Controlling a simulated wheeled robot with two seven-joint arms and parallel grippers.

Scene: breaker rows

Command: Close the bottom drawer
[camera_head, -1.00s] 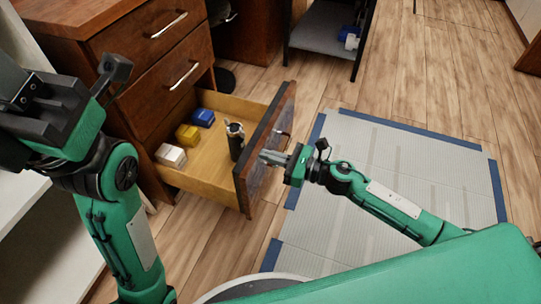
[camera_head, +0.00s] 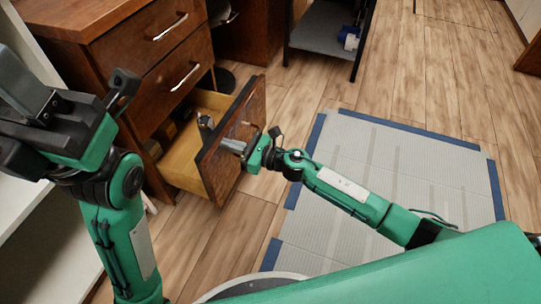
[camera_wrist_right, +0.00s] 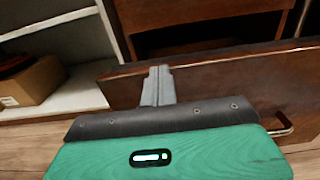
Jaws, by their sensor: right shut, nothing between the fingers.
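The bottom drawer (camera_head: 228,145) of the brown wooden cabinet is partly open, its light wooden side (camera_head: 181,164) showing. Its front also fills the middle of the right wrist view (camera_wrist_right: 215,83). My right gripper (camera_head: 233,146) is shut and empty, its fingertips at the outer face of the drawer front beside the handle (camera_wrist_right: 283,125); actual contact is hard to make out. A dark upright object (camera_head: 205,123) stands inside the drawer near the front. My left gripper (camera_head: 28,110) is at the left, away from the drawer; its jaw state is unclear.
Two upper drawers (camera_head: 170,80) are shut above. A white shelf unit (camera_head: 38,215) stands at the left; a cardboard box (camera_wrist_right: 35,83) sits on a shelf. A dark rack (camera_head: 322,30) is at the back. A grey mat with blue edges (camera_head: 400,170) lies on clear floor at the right.

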